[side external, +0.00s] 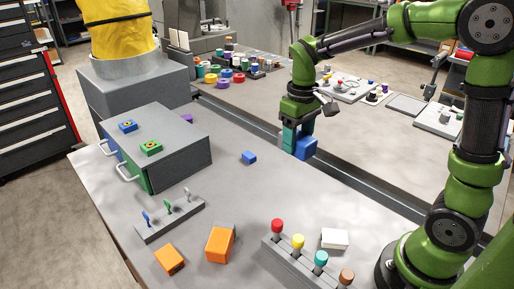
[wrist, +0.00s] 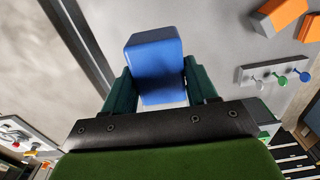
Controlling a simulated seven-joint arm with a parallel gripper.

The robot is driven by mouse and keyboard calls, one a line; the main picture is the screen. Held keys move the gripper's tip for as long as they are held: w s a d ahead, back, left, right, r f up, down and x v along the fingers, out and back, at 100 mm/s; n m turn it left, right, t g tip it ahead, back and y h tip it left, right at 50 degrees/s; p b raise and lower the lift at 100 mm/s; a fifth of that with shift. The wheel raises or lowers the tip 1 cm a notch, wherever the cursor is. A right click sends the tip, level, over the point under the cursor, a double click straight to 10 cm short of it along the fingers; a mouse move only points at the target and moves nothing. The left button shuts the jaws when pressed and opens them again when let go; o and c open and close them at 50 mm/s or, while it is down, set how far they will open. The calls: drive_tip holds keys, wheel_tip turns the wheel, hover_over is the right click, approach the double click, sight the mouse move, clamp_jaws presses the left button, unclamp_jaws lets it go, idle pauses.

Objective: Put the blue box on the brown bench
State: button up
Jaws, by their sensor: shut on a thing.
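My gripper (side external: 296,138) is shut on the blue box (side external: 306,148) and holds it in the air, near the dark gap between the two work surfaces. In the wrist view the blue box (wrist: 155,62) sits between the two dark green fingers of my gripper (wrist: 160,88), and its far end sticks out past them. The far surface, a grey-brown bench (side external: 365,148), lies behind the gap. Its colour is close to that of the near table, so I cannot be sure it is the brown bench.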

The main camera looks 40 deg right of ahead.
sight(310, 151)
drive_tip(key=shift+w+a+r, duration=0.45)
drive_tip(key=shift+a+r, duration=0.05)
drive_tip(key=shift+r, duration=0.15)
drive_tip(key=shift+n, duration=0.3)
drive_tip(key=s+d+f, duration=0.2)
drive_tip(key=f, duration=0.1)
drive_tip(key=s+d+f, duration=0.1)
drive_tip(key=f, duration=0.1)
drive_tip(key=shift+s+f, duration=0.1)
drive_tip(key=shift+s, duration=0.1)
drive_tip(key=s+f+n, duration=0.1)
drive_tip(key=f, duration=0.1)
drive_tip(key=s+d+f+n, duration=0.1)
drive_tip(key=s+f, duration=0.1)
drive_tip(key=s+d+f+n, duration=0.1)
drive_tip(key=f, duration=0.2)
drive_tip(key=shift+s+d, duration=0.15)
drive_tip(key=shift+s, duration=0.1)
drive_tip(key=shift+f+n, duration=0.25)
drive_tip(key=shift+n, duration=0.35)
drive_tip(key=shift+w+n, duration=0.2)
drive_tip(key=shift+n, duration=0.1)
